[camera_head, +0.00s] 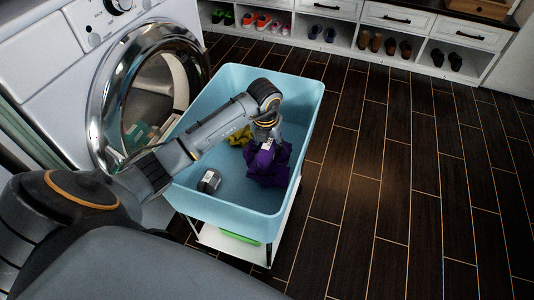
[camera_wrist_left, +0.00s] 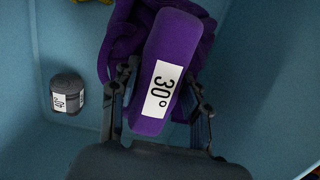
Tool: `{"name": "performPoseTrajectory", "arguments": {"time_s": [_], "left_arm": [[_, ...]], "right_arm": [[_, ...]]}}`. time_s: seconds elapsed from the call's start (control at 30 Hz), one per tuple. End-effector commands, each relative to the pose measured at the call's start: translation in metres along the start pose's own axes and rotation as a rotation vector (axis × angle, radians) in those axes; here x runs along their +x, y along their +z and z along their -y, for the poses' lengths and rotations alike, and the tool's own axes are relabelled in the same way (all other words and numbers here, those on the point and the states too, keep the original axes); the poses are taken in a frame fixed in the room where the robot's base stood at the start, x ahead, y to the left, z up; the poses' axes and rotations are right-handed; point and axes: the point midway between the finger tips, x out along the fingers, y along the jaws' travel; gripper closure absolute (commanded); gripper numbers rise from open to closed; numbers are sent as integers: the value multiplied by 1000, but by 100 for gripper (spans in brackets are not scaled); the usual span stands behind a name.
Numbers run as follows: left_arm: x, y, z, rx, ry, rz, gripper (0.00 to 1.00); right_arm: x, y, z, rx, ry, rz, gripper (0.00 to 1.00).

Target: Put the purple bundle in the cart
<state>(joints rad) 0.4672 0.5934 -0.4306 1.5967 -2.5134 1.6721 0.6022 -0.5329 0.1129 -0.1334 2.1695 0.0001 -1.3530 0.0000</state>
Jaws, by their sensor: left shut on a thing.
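The purple bundle (camera_head: 266,165) is inside the light blue cart (camera_head: 237,207), toward its right side. It has a white label reading 30° in the left wrist view (camera_wrist_left: 172,55). My left gripper (camera_head: 266,137) reaches down into the cart and is shut on the bundle, with one finger on each side of it in the left wrist view (camera_wrist_left: 158,105). I cannot tell whether the bundle touches the cart floor. My right gripper is not in view.
A grey bundle (camera_head: 209,181) and a yellow cloth (camera_head: 240,136) lie in the cart. The washer's round door (camera_head: 104,95) stands open at the cart's left. Shoe cubbies (camera_head: 345,38) line the back. The dark floor (camera_head: 400,190) at the right is clear.

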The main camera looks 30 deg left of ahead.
Motion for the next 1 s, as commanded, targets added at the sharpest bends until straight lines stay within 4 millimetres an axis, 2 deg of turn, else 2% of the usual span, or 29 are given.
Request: {"name": "performPoseTrajectory", "arguments": {"time_s": [0.33,0.8,0.83,0.9,1.0], "left_arm": [[43,-6,1,1,-3,0,100],[49,-7,1,2,-2,2,100],[49,-7,1,2,-2,1,48],[49,-7,1,2,-2,1,33],[49,-7,1,2,-2,1,31]], "right_arm": [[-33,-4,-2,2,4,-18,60],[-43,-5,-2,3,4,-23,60],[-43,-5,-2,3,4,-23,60],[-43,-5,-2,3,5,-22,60],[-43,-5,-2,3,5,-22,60]]}}
